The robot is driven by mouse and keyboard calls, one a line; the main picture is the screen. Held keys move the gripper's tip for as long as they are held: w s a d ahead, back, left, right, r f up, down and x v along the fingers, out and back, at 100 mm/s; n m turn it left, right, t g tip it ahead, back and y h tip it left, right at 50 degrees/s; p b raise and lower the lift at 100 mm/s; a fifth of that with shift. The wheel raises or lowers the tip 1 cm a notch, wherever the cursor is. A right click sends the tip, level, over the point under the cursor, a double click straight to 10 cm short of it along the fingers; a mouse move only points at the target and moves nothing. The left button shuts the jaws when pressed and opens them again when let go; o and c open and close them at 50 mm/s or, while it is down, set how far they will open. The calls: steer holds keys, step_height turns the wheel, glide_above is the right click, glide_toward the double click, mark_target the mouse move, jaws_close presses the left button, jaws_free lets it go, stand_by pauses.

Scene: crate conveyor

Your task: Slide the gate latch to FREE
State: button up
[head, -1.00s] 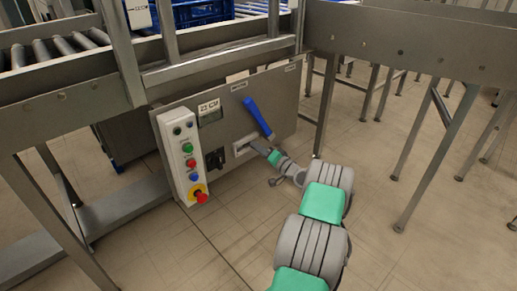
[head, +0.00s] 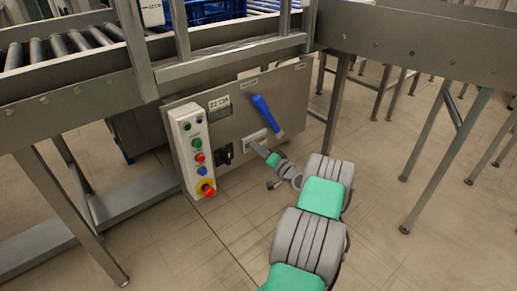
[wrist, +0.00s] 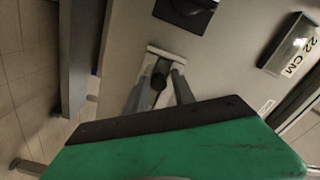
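The gate latch is low on the grey metal panel (head: 235,114), right of the button box. Its pale slotted plate (head: 249,140) is partly hidden by my gripper (head: 254,148) in the head view. In the wrist view the latch's dark round knob (wrist: 160,74) stands out from the pale plate (wrist: 152,50). My gripper's two grey fingers (wrist: 160,88) are at the panel, one on each side of the knob. I cannot tell whether they touch it. The latch's lettering cannot be read.
A blue lever (head: 265,113) is fixed just above the latch. Left of it are the button box (head: 192,150), with a red emergency knob (head: 208,190), and a black switch (head: 224,153). A metal leg (head: 336,105) stands to the right. Open floor lies in front.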

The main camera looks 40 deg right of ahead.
steer(key=shift+o, duration=1.1)
steer(key=shift+d, duration=0.1)
steer(key=s+p, duration=0.2)
steer(key=s, duration=0.6)
steer(key=shift+a, duration=0.2)
